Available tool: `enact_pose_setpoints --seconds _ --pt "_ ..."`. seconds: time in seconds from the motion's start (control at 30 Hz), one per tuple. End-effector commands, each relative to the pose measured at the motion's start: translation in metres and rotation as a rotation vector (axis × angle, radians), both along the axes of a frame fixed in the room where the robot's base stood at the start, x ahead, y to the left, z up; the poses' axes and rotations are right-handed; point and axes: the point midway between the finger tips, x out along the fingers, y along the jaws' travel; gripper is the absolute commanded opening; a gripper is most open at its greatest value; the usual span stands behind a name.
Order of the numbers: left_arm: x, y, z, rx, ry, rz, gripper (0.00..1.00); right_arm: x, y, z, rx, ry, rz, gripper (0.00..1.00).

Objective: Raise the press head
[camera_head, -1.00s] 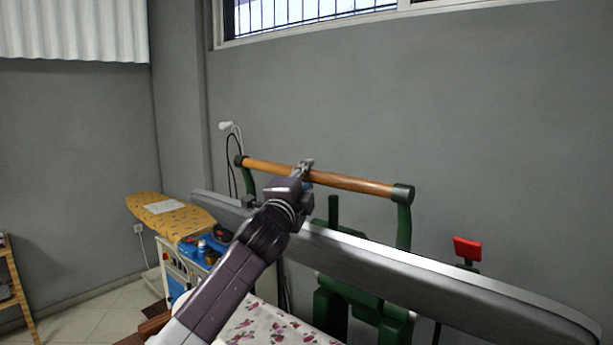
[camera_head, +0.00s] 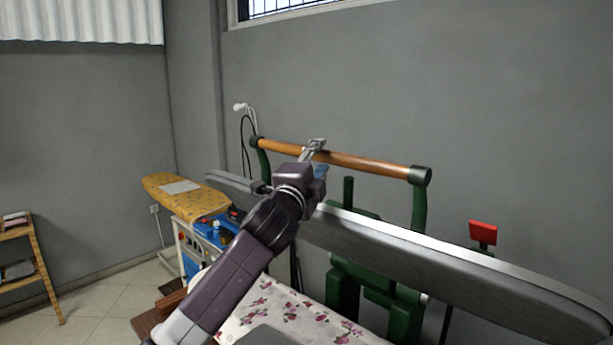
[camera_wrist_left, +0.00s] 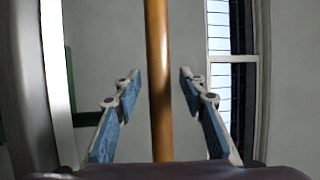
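The press head (camera_head: 440,268) is a long grey plate slanting across the right half of the head view, raised above a floral-covered pressing board (camera_head: 282,312). A wooden handle bar (camera_head: 372,165) with dark end caps runs behind and above it, on green arms (camera_head: 419,208). My left gripper (camera_head: 314,148) reaches over the press head to the left part of the bar. In the left wrist view the bar (camera_wrist_left: 158,60) passes between the blue-padded fingers (camera_wrist_left: 160,85), with a visible gap on both sides. My right gripper is not in view.
A yellow ironing board (camera_head: 180,190) and a blue-topped unit (camera_head: 208,232) stand at the left. A red box (camera_head: 483,233) is behind the press at the right. A wooden shelf (camera_head: 30,262) is at the far left. The grey wall is close behind the press.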

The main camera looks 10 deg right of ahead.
Motion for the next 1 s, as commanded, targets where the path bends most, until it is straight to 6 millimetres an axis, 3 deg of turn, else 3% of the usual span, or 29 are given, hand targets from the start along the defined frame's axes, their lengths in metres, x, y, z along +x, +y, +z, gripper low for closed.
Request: enact_pose_setpoints --seconds 0.6,1.0 --pt "-0.064 0.039 -0.013 0.0 -0.001 0.0 0.38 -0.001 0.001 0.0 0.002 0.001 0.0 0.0" --pt "-0.081 0.049 -0.016 -0.001 -0.001 0.0 0.38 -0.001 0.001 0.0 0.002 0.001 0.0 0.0"
